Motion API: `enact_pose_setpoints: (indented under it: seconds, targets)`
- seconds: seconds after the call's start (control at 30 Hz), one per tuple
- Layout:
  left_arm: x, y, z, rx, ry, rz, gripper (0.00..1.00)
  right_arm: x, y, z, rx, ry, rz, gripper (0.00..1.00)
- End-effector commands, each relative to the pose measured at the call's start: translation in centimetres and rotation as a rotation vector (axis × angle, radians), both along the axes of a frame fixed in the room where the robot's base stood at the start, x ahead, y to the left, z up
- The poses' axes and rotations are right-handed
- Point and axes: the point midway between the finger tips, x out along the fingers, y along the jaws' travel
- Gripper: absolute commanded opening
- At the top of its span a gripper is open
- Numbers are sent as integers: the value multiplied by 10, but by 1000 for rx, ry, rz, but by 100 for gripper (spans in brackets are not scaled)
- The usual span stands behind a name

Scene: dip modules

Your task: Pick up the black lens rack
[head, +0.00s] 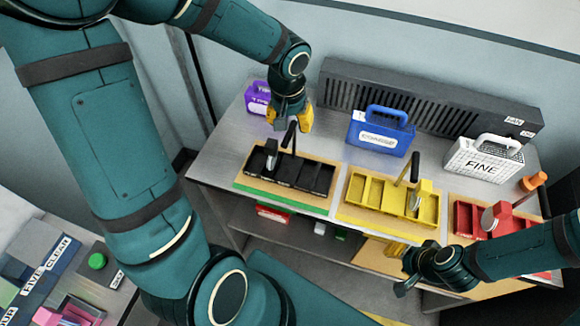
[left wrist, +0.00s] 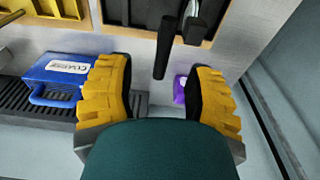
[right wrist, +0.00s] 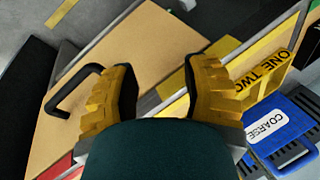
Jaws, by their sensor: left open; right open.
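The black lens rack (head: 316,180) sits in a wooden board at the left of the metal bench, its upright black handle (head: 290,134) rising toward the back. Its edge shows at the top of the left wrist view (left wrist: 142,12), with the black handle (left wrist: 163,50) hanging into view. My left gripper (head: 291,118) is open and empty, just behind and above the handle. In the left wrist view its fingers (left wrist: 160,92) are apart, with the handle ahead of them. My right gripper (head: 402,268) is open and empty at the bench's front, low on the right; it shows in the right wrist view (right wrist: 158,90).
A yellow rack (head: 370,190) and a red rack (head: 467,218) stand to the right. Purple (head: 257,98), blue (head: 381,134) and white FINE (head: 484,160) boxes stand behind, before a dark slotted unit (head: 420,98). A lower shelf (head: 255,232) holds several things.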

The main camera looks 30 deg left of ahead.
Motion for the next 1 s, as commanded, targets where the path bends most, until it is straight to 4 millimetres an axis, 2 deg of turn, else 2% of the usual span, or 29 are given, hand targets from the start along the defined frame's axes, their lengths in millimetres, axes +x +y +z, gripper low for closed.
enact_pose_setpoints:
  seconds: [0.23,0.5,0.8,0.83,0.9,1.0]
  targets:
    - [1,2,-18,-1,3,0,52,0,0,-1,-1,0,0,47]
    - [6,6,-54,0,3,-2,52,0,0,-4,-1,0,0,47]
    - [7,6,-59,-1,0,-1,52,0,0,-5,-1,0,0,47]
    - [7,6,-59,-1,0,-1,55,0,0,-5,-1,0,0,47]
    - [7,6,-59,-1,0,-1,30,0,0,-5,-1,0,0,47]
    - [7,6,-58,-1,0,-1,0,0,0,-5,-1,0,0,47]
